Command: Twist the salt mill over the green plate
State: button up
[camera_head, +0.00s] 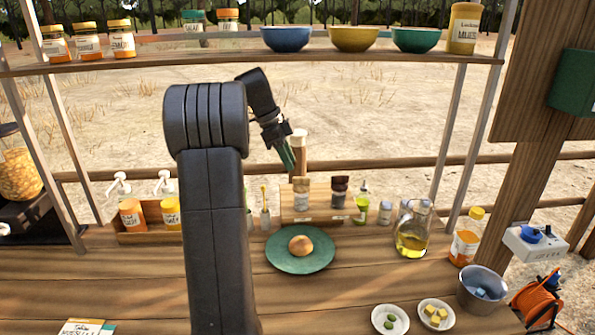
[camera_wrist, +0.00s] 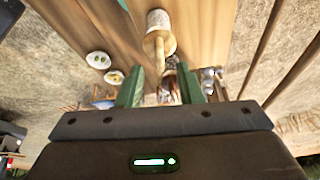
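The green plate (camera_head: 283,262) lies on the wooden counter with a round bun (camera_head: 300,245) on it. A tall wooden mill with a pale label, which looks like the salt mill (camera_head: 299,160), stands upright behind the plate at the small wooden rack. In the wrist view the labelled mill (camera_wrist: 158,45) lies ahead of the fingers, its narrow part pointing between them. My gripper (camera_wrist: 161,72) is open, its green fingers apart with no visible contact. In the head view my gripper (camera_head: 287,156) is tilted down just left of the mill's upper part. The label is unreadable.
An upper shelf (camera_head: 240,63) holds bowls and jars. Two small white dishes (camera_head: 390,320) (camera_head: 436,315) sit at front right. Counter before the plate is clear.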

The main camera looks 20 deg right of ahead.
jog(key=w+a, duration=0.4)
jog(key=a, duration=0.6)
jog(key=shift+w+f+b, duration=0.2)
jog(key=shift+w+b, duration=0.05)
jog(key=shift+b, duration=0.2)
jog(key=shift+d, duration=0.15)
jog(key=p, duration=0.2)
send_over(301, 177)
jog(key=w+a, duration=0.1)
jog(key=a, duration=0.2)
jog(key=x, duration=0.4)
jog(key=shift+d+r, duration=0.15)
jog(key=shift+d, duration=0.2)
jog(key=shift+s+d+f, duration=0.1)
jog(key=shift+d+f, duration=0.15)
jog(key=shift+f, duration=0.35)
